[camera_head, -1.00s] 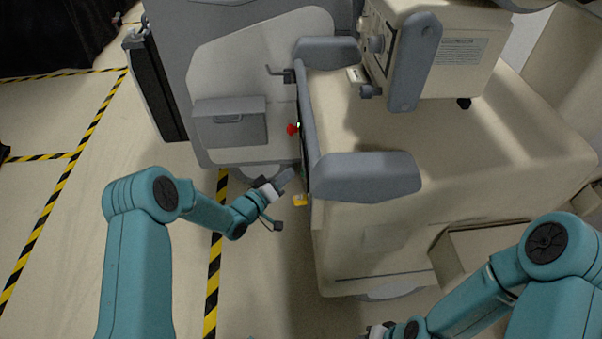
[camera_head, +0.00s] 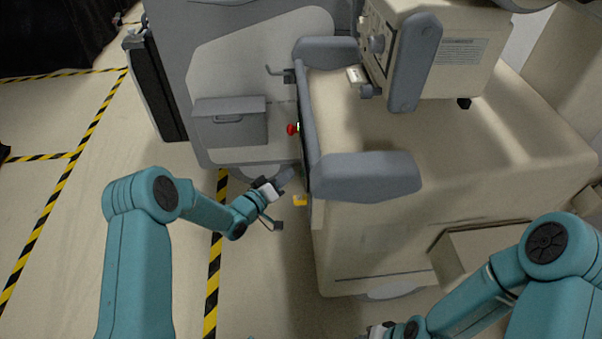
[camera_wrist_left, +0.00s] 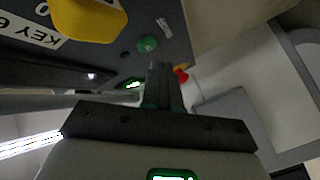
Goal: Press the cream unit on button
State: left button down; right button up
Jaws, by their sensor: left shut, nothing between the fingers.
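The cream unit (camera_head: 400,240) is a large covered cart with grey handles, right of centre in the head view. Its dark left-facing panel is seen edge-on there, with a red knob (camera_head: 292,129) sticking out. In the left wrist view the panel (camera_wrist_left: 185,50) carries a round green button (camera_wrist_left: 148,44), close beyond the fingertips. My left gripper (camera_head: 287,175) is shut and empty beside the panel; its fingers also show in the left wrist view (camera_wrist_left: 163,80). I cannot tell whether they touch the button. My right gripper (camera_head: 378,331) is partly cut off at the bottom edge.
A yellow part (camera_wrist_left: 92,18) and a key label (camera_wrist_left: 28,30) are on the panel near the fingers. A grey cart (camera_head: 230,80) stands behind, close to the left gripper. Open floor (camera_head: 265,290) with striped tape lies in front and left.

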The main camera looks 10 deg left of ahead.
pick_arm(q)
jog(key=shift+d, duration=0.1)
dwell(0.3)
jog(key=shift+w+d+b, duration=0.15)
jog(key=shift+d+b, duration=0.15)
jog(key=shift+b, duration=0.05)
jog(key=shift+w+d, duration=0.1)
jog(key=shift+d, duration=0.35)
dwell(0.5)
dwell(0.4)
jog(key=shift+s+a+b, duration=0.25)
jog(key=shift+a+b, duration=0.15)
jog(key=shift+a, duration=0.45)
jog(key=shift+a, duration=0.1)
jog(key=shift+s+a+b, duration=0.1)
jog(key=shift+s+a, duration=0.15)
jog(key=shift+a, duration=0.5)
jog(key=shift+s+a+b, duration=0.15)
jog(key=shift+s+a, duration=0.05)
jog(key=shift+a, duration=0.6)
jog(key=shift+s+a+b, duration=0.1)
jog(key=shift+s+a, duration=0.15)
jog(key=shift+a, duration=0.5)
